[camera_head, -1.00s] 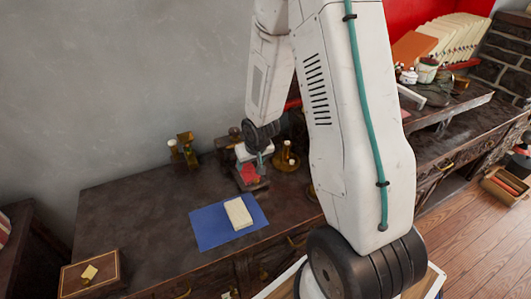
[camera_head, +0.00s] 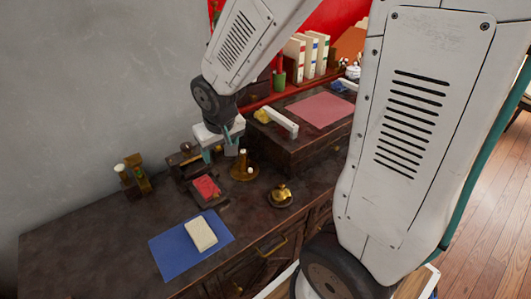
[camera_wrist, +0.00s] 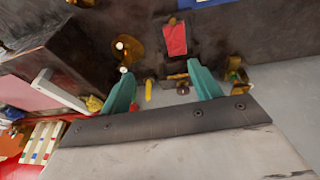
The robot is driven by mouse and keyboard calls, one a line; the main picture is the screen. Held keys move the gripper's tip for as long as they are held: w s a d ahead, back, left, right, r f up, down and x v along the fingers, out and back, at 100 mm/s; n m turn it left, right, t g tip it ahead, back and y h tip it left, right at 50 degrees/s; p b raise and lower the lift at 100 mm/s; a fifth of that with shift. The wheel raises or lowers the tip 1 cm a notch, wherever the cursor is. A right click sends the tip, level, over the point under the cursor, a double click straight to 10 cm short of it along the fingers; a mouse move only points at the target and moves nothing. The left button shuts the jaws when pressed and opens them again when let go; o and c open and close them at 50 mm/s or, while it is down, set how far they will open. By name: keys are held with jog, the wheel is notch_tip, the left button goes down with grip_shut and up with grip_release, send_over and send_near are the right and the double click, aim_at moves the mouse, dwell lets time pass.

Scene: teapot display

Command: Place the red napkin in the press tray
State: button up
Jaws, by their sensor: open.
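The red napkin (camera_head: 206,187) lies folded on the small dark press tray (camera_head: 222,202), in front of the dark wooden press (camera_head: 184,160) on the desk. The napkin also shows in the wrist view (camera_wrist: 175,40), flat and apart from my fingers. My gripper (camera_head: 220,154) is above and behind the napkin, with its teal fingers spread. In the wrist view my gripper (camera_wrist: 163,84) is open, with nothing held between its fingers. Much of the tray is covered by the napkin.
Brass candle holders stand left (camera_head: 132,175) and right (camera_head: 243,169) of the press. A brass bell (camera_head: 281,195) is farther right. A blue mat (camera_head: 168,254) bears a cream block (camera_head: 201,233). A raised cabinet with a pink sheet (camera_head: 322,108) is at right. The desk's left end is clear.

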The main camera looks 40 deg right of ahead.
jog(key=s+r, duration=0.4)
jog(key=s, duration=0.3)
jog(key=s+r+g, duration=0.1)
jog(key=s+r, duration=0.3)
jog(key=s, duration=0.3)
jog(key=s+a+r+g+y, duration=0.1)
jog(key=s+r, duration=0.4)
jog(key=s, duration=0.3)
jog(key=shift+n, duration=0.3)
